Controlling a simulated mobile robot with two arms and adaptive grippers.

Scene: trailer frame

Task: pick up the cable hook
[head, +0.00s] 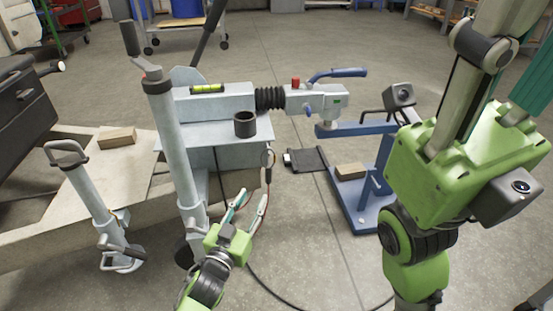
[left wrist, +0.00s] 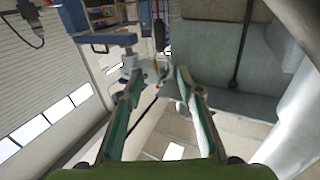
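What looks like the cable hook (head: 268,158) is a small pale ring with a dark piece hanging by it, at the right edge of the grey coupling plate in the head view. My left gripper (head: 252,194) is just below it, fingers pointing up toward it, open and empty. In the left wrist view a small pale hook-like part (left wrist: 162,68) shows beyond and between the fingertips (left wrist: 158,82), and a dark handle hangs above it. No contact is visible. The right gripper body (head: 468,145) is large at the right; its fingertips are cut off by the frame.
The trailer drawbar (head: 215,103) with its coupling is above the hook. A jack post (head: 172,150) stands close left of my left gripper. A blue stand (head: 372,180) is to the right. A dark cable (head: 268,287) lies on the floor.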

